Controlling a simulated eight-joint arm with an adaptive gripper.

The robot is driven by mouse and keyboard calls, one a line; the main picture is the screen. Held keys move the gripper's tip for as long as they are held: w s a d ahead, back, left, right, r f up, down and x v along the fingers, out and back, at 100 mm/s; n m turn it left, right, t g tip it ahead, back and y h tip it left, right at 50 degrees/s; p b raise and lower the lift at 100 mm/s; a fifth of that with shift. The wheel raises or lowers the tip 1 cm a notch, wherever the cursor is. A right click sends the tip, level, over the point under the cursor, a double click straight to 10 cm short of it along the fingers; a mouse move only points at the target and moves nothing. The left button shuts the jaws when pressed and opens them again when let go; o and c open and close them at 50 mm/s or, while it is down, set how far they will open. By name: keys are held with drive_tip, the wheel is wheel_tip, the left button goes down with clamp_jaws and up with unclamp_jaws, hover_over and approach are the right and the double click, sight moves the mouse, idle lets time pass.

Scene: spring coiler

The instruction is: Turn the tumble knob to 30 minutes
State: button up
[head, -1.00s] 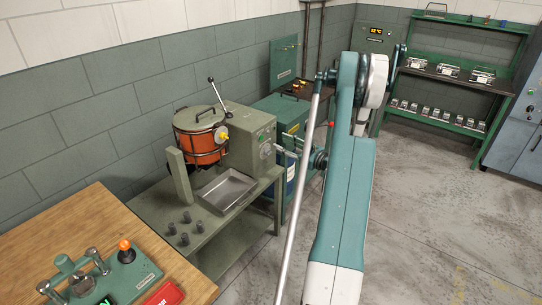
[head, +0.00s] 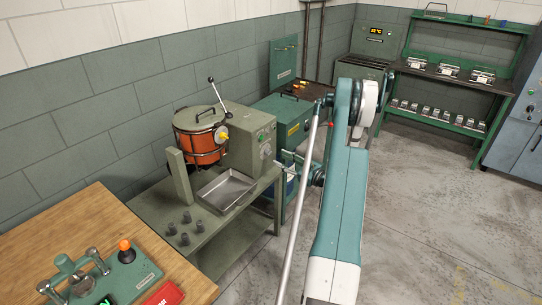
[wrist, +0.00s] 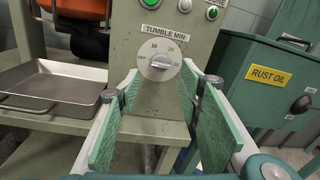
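The tumble knob (wrist: 160,64) is a round silver dial on the front of a grey-green control box (wrist: 174,104), under the label TUMBLE MIN. The marks 10, 20, 30 and OFF stand around it. Its raised grip bar lies roughly level; which mark it points at is too small to tell. The knob also shows in the head view (head: 266,151). My gripper (wrist: 164,92) is open, its green-padded fingers wide apart and empty. In the wrist view the knob appears between and beyond the fingertips, with no contact visible.
A metal tray (head: 226,190) sits on the bench below the orange tumbler drum (head: 200,138). A green RUST OIL box (wrist: 266,80) stands to the right. The floor right of my arm is clear.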

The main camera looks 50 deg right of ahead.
sight(268, 153)
drive_tip(key=shift+w, duration=0.15)
drive_tip(key=w+b, duration=0.1)
drive_tip(key=w, duration=0.6)
drive_tip(key=shift+w+d, duration=0.25)
drive_tip(key=shift+c, duration=0.5)
drive_tip(key=c, duration=0.8)
